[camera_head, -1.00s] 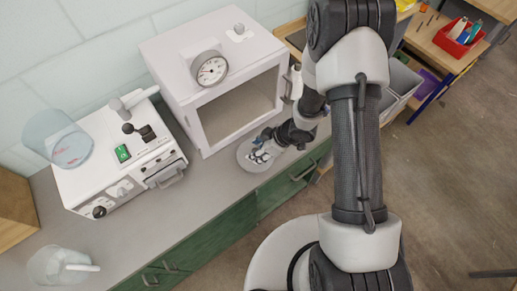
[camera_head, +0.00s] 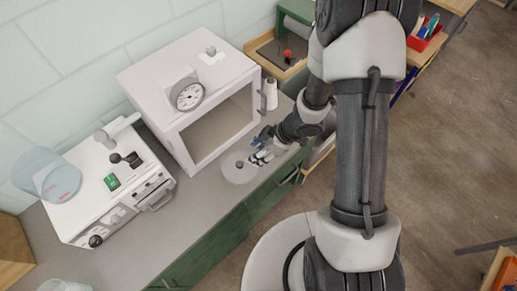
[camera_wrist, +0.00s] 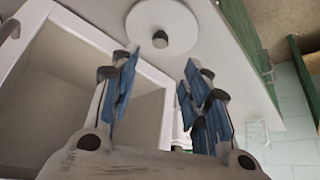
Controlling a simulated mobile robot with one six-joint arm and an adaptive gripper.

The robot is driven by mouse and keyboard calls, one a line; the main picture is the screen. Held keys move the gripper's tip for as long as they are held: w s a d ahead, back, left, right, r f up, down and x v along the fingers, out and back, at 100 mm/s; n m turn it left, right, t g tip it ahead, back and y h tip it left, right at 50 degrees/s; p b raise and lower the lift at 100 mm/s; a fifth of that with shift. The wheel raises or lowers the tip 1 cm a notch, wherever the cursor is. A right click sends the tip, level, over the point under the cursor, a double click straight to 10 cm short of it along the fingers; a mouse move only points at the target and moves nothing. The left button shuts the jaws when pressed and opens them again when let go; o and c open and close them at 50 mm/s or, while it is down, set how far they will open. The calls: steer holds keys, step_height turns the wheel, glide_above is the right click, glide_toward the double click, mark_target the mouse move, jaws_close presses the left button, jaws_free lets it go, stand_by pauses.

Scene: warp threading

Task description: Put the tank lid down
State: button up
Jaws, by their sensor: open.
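The tank lid (camera_head: 240,175) is a pale round disc with a dark knob. It lies flat on the grey counter in front of the white cabinet's opening. In the wrist view the lid (camera_wrist: 180,33) is at the top, beyond my fingertips. My gripper (camera_head: 260,150), with blue finger pads, is just up and right of the lid in the head view, apart from its knob. In the wrist view my gripper (camera_wrist: 160,62) is spread open with nothing between its fingers.
The white cabinet (camera_head: 150,75) with a dial stands behind the lid. A white machine (camera_head: 80,210) carrying a clear tank (camera_head: 45,172) is at the left. A white spool (camera_head: 270,93) stands right of the cabinet. Bare counter (camera_head: 200,215) lies left of the lid.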

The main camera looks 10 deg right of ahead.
steer(key=w+d+r+m+t+h, duration=0.25)
steer(key=d+r, duration=0.25)
steer(key=r, duration=0.3)
steer(key=w+d+r+m+t+h, duration=0.25)
steer(key=w+d+r, duration=0.2)
steer(key=r, duration=0.25)
steer(key=s+d+r+m+h, duration=0.35)
steer(key=s+r, duration=0.35)
steer(key=r, duration=0.5)
steer(key=s+a+r+m+g+y, duration=0.1)
steer(key=s+a+r+m, duration=0.1)
steer(key=s, duration=0.6)
steer(key=s+a+r+m+g+y, duration=0.1)
steer(key=s+a+r+m+y, duration=0.1)
steer(key=s, duration=0.7)
steer(key=shift+s+a+r+m+g, duration=0.3)
steer(key=shift+a+r+m, duration=0.3)
steer(key=shift+a, duration=0.65)
step_height(320, 180, down, 10)
steer(key=b, duration=1)
